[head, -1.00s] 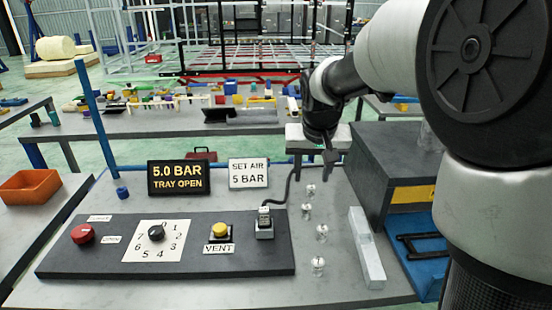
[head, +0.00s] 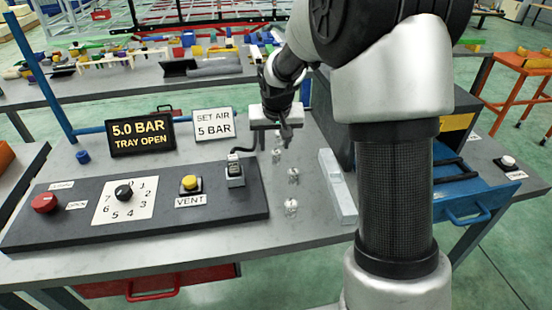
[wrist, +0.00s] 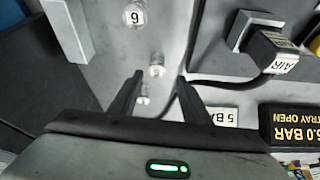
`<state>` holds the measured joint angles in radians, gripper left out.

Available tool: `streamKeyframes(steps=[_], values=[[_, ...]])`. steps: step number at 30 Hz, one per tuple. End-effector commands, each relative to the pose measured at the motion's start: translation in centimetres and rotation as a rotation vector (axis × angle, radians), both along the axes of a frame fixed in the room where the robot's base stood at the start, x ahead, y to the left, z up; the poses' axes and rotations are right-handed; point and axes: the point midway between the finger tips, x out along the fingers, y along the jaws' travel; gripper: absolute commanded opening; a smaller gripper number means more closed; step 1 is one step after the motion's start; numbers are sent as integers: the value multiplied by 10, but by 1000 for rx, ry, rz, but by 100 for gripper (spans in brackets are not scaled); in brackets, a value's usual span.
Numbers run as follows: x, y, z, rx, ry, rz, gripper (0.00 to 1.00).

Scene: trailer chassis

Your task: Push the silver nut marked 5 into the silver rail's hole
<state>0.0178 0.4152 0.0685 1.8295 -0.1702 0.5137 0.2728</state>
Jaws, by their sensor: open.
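The silver rail (head: 338,187) lies on the grey table right of a row of small silver nuts; its end also shows in the wrist view (wrist: 68,30). In the wrist view one nut (wrist: 133,15) reads 6. A second nut (wrist: 157,71) sits near my fingertips and a third (wrist: 143,100) shows between the fingers; I cannot read a 5 on either. My gripper (wrist: 160,78) is open and empty, above the far end of the row. In the head view it (head: 284,143) partly hides that end. The rail's hole is not discernible.
A dark control panel (head: 100,221) with knobs and an air plug (head: 235,172) with a cable lies left of the nuts. Two signs (head: 142,137) stand behind it. A blue tray (head: 470,192) is right of the rail, partly behind my arm.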

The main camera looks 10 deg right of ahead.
Motion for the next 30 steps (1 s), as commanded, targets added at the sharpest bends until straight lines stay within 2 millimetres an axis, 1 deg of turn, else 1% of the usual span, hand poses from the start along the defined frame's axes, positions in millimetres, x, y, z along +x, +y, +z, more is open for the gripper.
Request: streamKeyframes(steps=[1, 3, 7, 11, 17, 20, 24, 25, 30], values=[[1, -3, -9, 0, 4, -1, 43], [3, -6, -21, 0, 5, -1, 43], [9, -7, -37, -1, 3, 1, 43], [13, -8, -44, 0, 2, 0, 43], [13, -8, -43, 0, 1, 0, 43], [13, -8, -43, 0, 1, 0, 28], [13, -8, -43, 0, 1, 0, 4], [13, -8, -43, 0, 1, 0, 0], [13, -7, -43, 0, 0, 0, 0]])
